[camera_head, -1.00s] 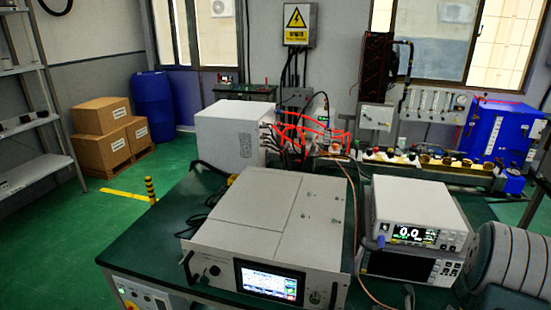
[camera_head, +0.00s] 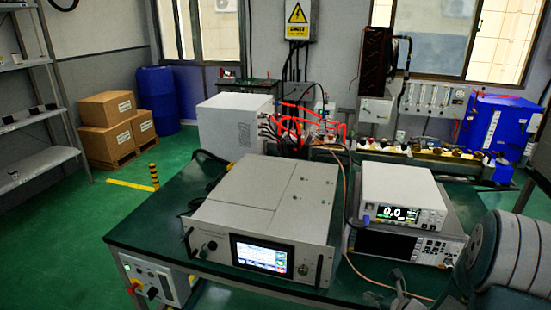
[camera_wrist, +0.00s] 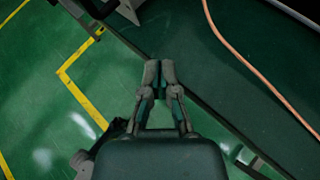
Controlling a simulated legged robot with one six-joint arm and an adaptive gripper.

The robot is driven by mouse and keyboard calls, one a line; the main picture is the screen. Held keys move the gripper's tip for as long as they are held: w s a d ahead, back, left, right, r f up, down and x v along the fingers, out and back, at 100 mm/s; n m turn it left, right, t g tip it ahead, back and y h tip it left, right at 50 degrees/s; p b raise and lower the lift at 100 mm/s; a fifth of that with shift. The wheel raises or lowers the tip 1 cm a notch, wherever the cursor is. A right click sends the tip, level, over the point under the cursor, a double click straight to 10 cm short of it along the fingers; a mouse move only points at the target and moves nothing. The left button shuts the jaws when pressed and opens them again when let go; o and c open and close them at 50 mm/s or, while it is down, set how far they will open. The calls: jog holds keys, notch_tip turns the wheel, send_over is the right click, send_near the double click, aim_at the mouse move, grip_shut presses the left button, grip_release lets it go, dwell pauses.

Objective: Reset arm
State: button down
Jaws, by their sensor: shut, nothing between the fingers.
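My gripper (camera_wrist: 159,72) shows in the wrist view, its two fingers together at the tips with nothing between them. It points down over the edge of the dark green table, with the green floor to the left. In the head view, part of my arm fills the lower right corner, beside the table's right end, and my fingers are hard to make out there. A white generator box (camera_head: 260,215) with a lit screen stands on the table (camera_head: 150,225). A smaller meter (camera_head: 403,205) reading 0.0 sits on another unit (camera_head: 400,245) to its right.
A copper-coloured cable (camera_wrist: 255,70) runs over the table close to my gripper. A white cabinet (camera_head: 235,125) with red wires stands behind. Cardboard boxes (camera_head: 108,115), a blue drum (camera_head: 158,95) and a shelf (camera_head: 35,120) are at left.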

jog(key=s+a+r+n+g+y, duration=0.1)
jog(key=s+a+r+n+g, duration=0.2)
jog(key=s+a+r+n, duration=0.45)
jog(key=s+a+r+n+g+y, duration=0.1)
jog(key=s+a+r+n+g, duration=0.3)
jog(key=a+r+n, duration=0.5)
jog(key=s+d+r+n+t+h, duration=0.1)
jog(key=s+d+r+n+h, duration=0.2)
jog(key=s+n, duration=0.3)
jog(key=s+d+r+n+h, duration=0.3)
jog(key=s+r+n+h, duration=0.2)
jog(key=n, duration=0.3)
jog(key=shift+s+t, duration=0.4)
jog(key=shift+s, duration=0.1)
